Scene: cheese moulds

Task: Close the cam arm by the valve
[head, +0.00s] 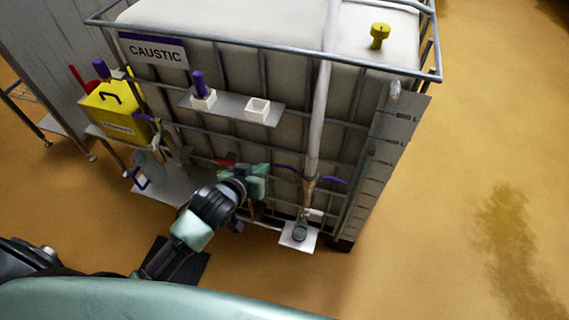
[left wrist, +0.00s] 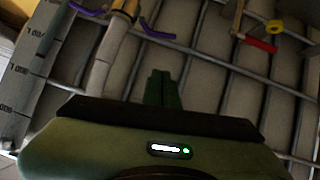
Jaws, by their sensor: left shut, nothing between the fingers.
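A hose coupling (head: 310,184) sits at the lower end of a pale pipe on the front of the caged tank. Two purple cam arms stick out from it, a left one (head: 285,167) and a right one (head: 335,181). In the left wrist view both arms (left wrist: 88,10) (left wrist: 158,34) stand out either side of the brass-coloured coupling (left wrist: 126,8). A red valve handle (head: 224,162) is left of the coupling; it also shows in the left wrist view (left wrist: 262,44). My left gripper (head: 264,172) is shut and empty by the cage, left of the coupling. My right gripper is out of view.
The white tank has a metal cage (head: 262,60) with a CAUSTIC sign (head: 153,50). A shelf (head: 230,106) with white holders projects above my gripper. A yellow box (head: 117,112) stands at left. A graduated scale (head: 385,145) is at right. The floor at right is clear.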

